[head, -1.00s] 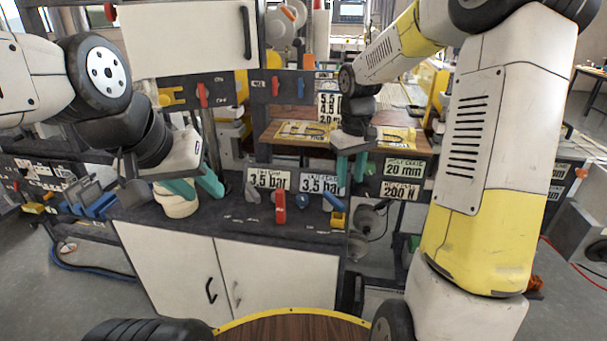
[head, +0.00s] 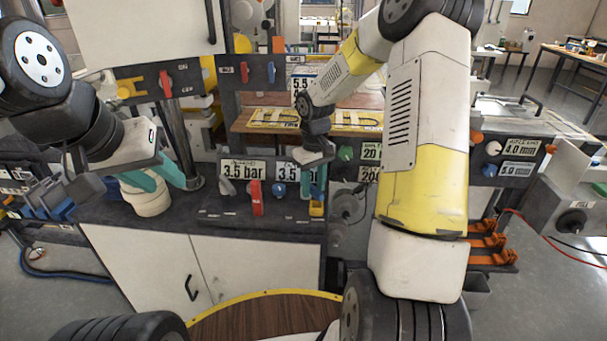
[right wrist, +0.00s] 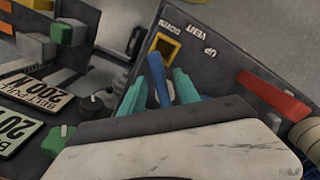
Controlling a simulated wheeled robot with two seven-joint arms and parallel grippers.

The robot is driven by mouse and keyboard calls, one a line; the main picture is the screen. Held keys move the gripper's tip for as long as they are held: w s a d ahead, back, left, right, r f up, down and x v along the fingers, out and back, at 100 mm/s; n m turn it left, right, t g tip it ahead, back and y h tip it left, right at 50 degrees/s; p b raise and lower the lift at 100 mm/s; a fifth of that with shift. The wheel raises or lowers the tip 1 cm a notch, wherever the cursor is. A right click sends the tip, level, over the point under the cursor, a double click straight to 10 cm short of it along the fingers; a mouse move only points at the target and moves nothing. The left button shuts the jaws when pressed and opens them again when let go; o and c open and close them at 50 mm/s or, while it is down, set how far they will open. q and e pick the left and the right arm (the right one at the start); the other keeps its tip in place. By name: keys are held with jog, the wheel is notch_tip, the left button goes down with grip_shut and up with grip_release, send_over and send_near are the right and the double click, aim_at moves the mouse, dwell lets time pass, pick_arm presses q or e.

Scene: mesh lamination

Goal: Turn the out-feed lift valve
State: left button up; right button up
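The lift valve's blue lever (right wrist: 159,80) stands in the right wrist view beside a yellow square frame (right wrist: 165,46), on a dark panel marked DOWN, UP and VENT. My right gripper (right wrist: 160,92) has its teal fingers apart, one on each side of the blue lever; contact cannot be told. In the head view my right gripper (head: 314,178) is low over the panel's right end, just above the yellow part (head: 316,208), and mostly hides the lever. My left gripper (head: 158,178) is open and empty over the left part of the counter, by a cream stacked cylinder (head: 148,202).
A red lever (head: 256,198) and a blue knob (head: 279,190) sit on the panel to the left, under 3.5 bar displays (head: 243,171). A green knob (head: 345,153) and further displays are to the right. A wooden table (head: 240,122) lies behind.

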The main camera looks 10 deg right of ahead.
grip_shut()
dwell(1.4)
